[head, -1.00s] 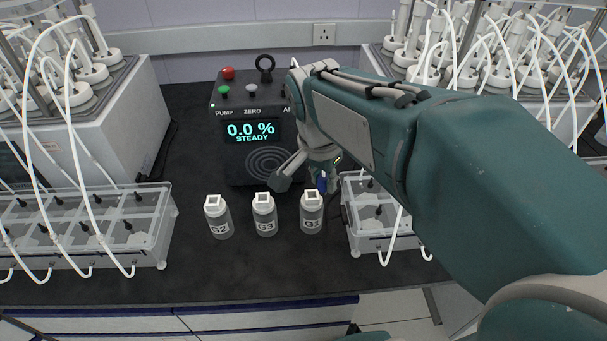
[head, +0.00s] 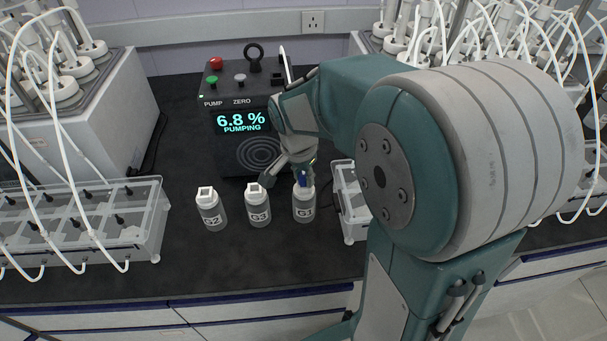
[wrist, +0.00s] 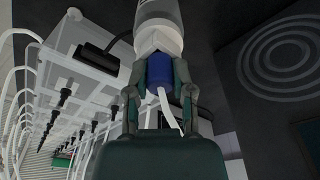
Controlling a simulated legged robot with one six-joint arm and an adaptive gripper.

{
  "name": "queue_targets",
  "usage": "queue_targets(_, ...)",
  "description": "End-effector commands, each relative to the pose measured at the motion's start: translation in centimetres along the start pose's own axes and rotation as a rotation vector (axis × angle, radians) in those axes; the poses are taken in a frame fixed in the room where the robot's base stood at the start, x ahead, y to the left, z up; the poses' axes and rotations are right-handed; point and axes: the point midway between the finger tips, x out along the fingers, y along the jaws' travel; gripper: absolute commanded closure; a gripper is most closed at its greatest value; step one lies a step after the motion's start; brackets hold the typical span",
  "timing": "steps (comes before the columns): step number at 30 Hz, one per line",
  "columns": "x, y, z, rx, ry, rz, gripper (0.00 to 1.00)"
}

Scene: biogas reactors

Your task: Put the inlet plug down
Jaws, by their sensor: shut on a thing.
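The inlet plug is blue (wrist: 159,72), with a white tube running from it. My gripper (wrist: 159,84) is shut on it, one finger on each side. In the wrist view the plug meets the white square neck of a bottle; how deep it sits cannot be seen. In the head view the blue plug (head: 303,178) is at the top of bottle G1 (head: 304,208), partly hidden by my gripper. Bottle G2 (head: 258,210) and another labelled bottle (head: 211,213) stand upright to its left, no plug showing in them. The analyser (head: 240,123) reads 6.8 % PUMPING.
A clear compartment rack (head: 150,235) stands at left, another (head: 350,218) at right, partly behind my arm. White tubes hang from reactor units on both sides. The dark bench (head: 210,271) is clear in front of the bottles.

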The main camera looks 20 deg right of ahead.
Motion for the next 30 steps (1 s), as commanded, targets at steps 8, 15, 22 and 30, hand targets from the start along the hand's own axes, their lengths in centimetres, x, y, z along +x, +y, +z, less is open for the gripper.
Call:
queue_targets(8, 0.2, 0.0, 0.0, 0.000, 0.000, 0.000, 0.35)
queue_targets(15, 0.2, 0.0, 0.0, 0.000, 0.000, 0.000, 0.35)
queue_targets(22, -0.6, -0.1, 0.0, 0.000, 0.002, -0.002, 0.35)
queue_targets(30, -5.8, -0.1, 0.0, -0.001, 0.003, -0.005, 0.35)
